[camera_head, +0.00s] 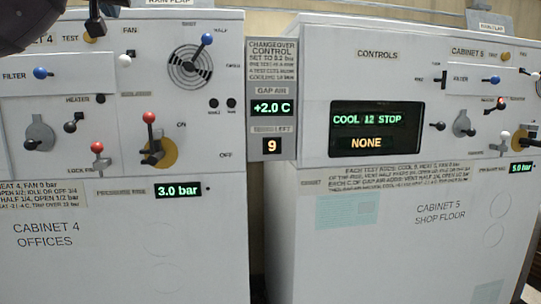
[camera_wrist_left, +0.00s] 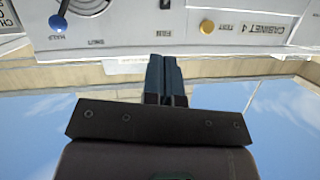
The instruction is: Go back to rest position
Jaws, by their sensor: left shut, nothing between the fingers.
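My left gripper (camera_head: 95,24) shows at the top left of the head view, high in front of the top of cabinet 4 (camera_head: 125,262). Its dark wrist cuts into the picture corner. In the left wrist view the two blue-grey fingers of the left gripper (camera_wrist_left: 166,78) are together, with nothing between them. The fingers are apart from the panel, which appears upside down there with a blue vent knob (camera_wrist_left: 57,23) and a yellow test button (camera_wrist_left: 207,27). My right gripper is in neither view.
Cabinet 5 (camera_head: 400,250) stands at the right, its display (camera_head: 375,130) reading "COOL 12 STOP" and "NONE". Between the cabinets a narrow panel (camera_head: 271,70) shows +2.0 C and 9. Red-tipped levers (camera_head: 149,118) stick out of cabinet 4. Open sky (camera_wrist_left: 285,110) shows beyond a wall.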

